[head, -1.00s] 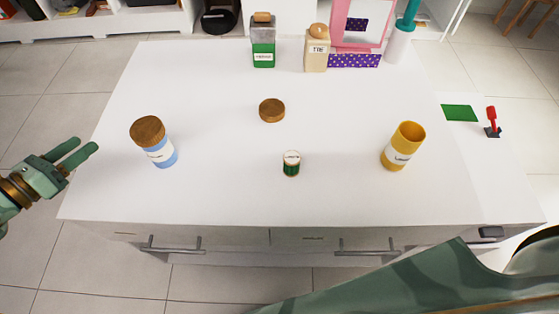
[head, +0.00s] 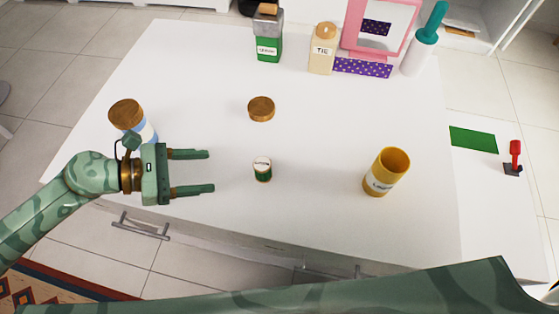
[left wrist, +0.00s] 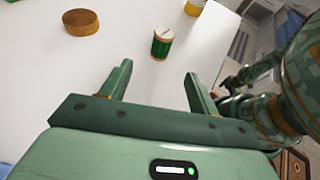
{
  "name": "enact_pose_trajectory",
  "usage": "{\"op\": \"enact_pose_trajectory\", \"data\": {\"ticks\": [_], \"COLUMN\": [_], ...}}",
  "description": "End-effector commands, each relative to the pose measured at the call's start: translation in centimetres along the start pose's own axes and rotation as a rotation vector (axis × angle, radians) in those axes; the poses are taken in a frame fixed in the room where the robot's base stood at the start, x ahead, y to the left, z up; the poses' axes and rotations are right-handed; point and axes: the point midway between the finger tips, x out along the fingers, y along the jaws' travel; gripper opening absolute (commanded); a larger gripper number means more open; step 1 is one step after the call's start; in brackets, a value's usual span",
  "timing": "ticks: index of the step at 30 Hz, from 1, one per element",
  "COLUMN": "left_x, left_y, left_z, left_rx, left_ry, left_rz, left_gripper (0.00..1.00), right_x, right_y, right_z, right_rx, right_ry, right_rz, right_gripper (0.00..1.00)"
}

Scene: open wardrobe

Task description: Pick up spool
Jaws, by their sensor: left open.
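The spool (head: 262,170), small with dark green thread and a pale top, stands upright on the white table, left of the yellow jar. It also shows in the left wrist view (left wrist: 162,43), beyond and between the two fingers. My left gripper (head: 211,170) is open and empty, its fingers pointing right toward the spool with a gap between. In the left wrist view the open fingers (left wrist: 160,80) show nothing between them. My right gripper is not in view.
A round wooden lid (head: 261,109) lies behind the spool. An open yellow jar (head: 386,172) stands to the right. Bottles and a pink-framed mirror (head: 378,27) line the back. The table around the spool is clear.

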Motion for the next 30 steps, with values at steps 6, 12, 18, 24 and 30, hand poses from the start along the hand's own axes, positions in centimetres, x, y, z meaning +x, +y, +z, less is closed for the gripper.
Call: {"op": "enact_pose_trajectory", "data": {"ticks": [6,12,18,24,30], "left_x": [4.7,9.1,11.0,14.0,16.0], "left_y": [-0.2,-0.2,-0.2,-0.4,-0.4], "left_z": [0.1,0.0,0.0,-0.3,-0.3], "left_rx": [0.000,-0.001,0.000,-0.001,-0.002], "left_ry": [-0.006,-0.004,-0.001,-0.004,-0.001], "left_rz": [-0.006,-0.004,-0.003,-0.004,-0.002], "left_gripper": [0.61,0.61,0.61,0.61,0.61], "right_x": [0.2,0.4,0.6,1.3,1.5], "right_y": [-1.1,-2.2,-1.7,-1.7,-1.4], "right_z": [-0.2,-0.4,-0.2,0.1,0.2], "right_rx": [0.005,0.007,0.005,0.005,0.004], "right_ry": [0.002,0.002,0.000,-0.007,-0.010], "right_rz": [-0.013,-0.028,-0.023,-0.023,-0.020], "right_gripper": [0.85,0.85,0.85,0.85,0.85]}}
